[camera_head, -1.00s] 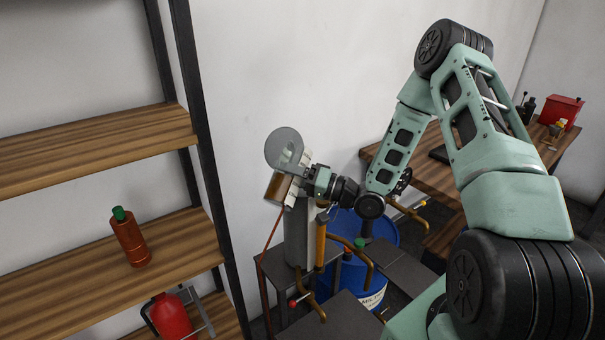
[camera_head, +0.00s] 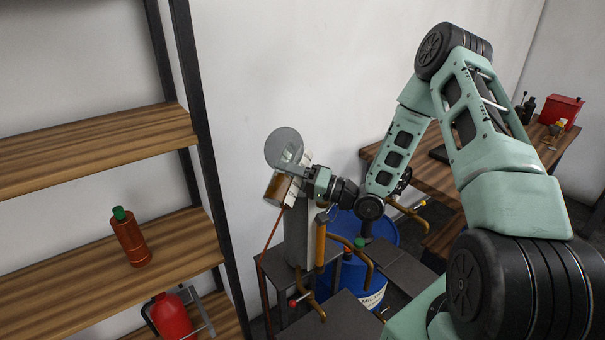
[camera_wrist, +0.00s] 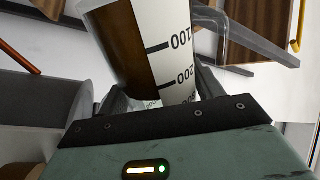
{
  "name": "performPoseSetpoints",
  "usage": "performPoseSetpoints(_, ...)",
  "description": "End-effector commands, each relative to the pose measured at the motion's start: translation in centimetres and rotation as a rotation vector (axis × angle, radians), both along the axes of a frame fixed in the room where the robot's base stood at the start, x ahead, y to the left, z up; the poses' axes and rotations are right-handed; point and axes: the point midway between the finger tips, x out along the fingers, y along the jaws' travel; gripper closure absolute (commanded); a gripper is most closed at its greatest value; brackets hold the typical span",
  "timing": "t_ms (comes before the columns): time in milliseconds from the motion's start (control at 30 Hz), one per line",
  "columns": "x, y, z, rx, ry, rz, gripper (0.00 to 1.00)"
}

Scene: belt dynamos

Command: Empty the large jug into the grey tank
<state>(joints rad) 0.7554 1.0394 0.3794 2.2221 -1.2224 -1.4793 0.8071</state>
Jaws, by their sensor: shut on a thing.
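My gripper (camera_head: 304,176) is shut on the large jug (camera_wrist: 190,25), a container with brown liquid and a white face with black volume marks. In the head view the jug (camera_head: 279,187) is tilted at the upper end of the grey tank (camera_head: 299,236), a tall upright cylinder. My gripper hides part of the jug and the tank's top. I cannot tell whether liquid runs out. In the wrist view the jug's marks read upside down, and its lower end in the picture is between my fingers. A grey curved surface (camera_wrist: 38,110) lies at the left there.
A translucent round disc (camera_head: 284,148) shows above the jug. A blue drum (camera_head: 370,285) and pipes are right of the tank. A wooden shelf (camera_head: 130,262) with a brown bottle (camera_head: 131,238) is left. A wooden bench (camera_head: 545,148) is at the right.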

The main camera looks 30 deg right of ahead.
Motion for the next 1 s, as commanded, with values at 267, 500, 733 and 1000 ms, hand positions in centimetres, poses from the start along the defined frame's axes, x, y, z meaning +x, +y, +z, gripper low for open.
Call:
performPoseSetpoints(267,0.01,0.03,0.10,0.000,-0.002,0.001,0.74)
performPoseSetpoints(500,0.01,0.03,0.10,0.001,-0.001,0.001,0.74)
performPoseSetpoints(733,0.02,0.01,0.05,0.061,0.034,0.001,0.74)
performPoseSetpoints(1000,0.03,0.02,0.02,0.061,0.034,0.001,0.74)
